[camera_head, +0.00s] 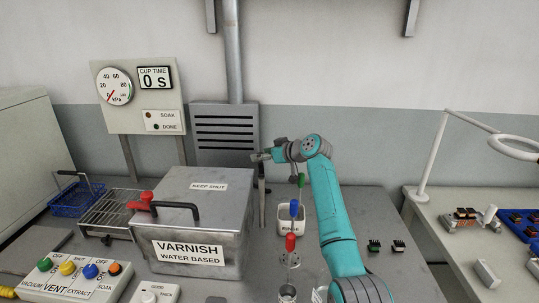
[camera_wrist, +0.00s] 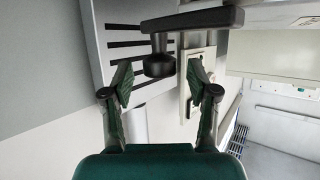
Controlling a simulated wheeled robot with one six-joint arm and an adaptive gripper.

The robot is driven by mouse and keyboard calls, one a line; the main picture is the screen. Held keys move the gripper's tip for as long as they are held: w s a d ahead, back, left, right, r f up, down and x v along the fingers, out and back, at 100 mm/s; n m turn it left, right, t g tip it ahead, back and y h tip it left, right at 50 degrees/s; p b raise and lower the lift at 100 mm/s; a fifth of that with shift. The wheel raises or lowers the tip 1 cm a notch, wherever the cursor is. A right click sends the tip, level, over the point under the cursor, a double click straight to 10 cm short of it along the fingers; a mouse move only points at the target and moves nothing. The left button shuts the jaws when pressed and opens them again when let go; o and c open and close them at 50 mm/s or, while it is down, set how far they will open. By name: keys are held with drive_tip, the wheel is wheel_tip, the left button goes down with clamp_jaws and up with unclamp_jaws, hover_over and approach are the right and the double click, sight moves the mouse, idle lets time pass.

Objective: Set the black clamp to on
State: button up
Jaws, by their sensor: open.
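My gripper (camera_head: 264,156) is at the tank's back right corner in the head view. In the wrist view its two fingers (camera_wrist: 160,86) are spread apart with nothing between the tips. A black lever arm with a round black tip (camera_wrist: 158,64), which looks like the black clamp, lies just beyond the fingertips, apart from them. Its bar runs across the top of the wrist view. In the head view a dark upright part (camera_head: 262,182) below my gripper may be the same clamp; my gripper partly hides that spot.
The grey varnish tank (camera_head: 225,255) has a shut lid with a black handle and a red-handled clamp (camera_head: 143,201) at left. A slotted vent box (camera_head: 225,130) stands behind. Red, blue and green-topped items stand right of the tank. A button panel (camera_head: 72,280) is at front left.

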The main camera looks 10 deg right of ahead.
drive_tip(key=v, duration=1.2)
drive_tip(key=shift+f, duration=0.1)
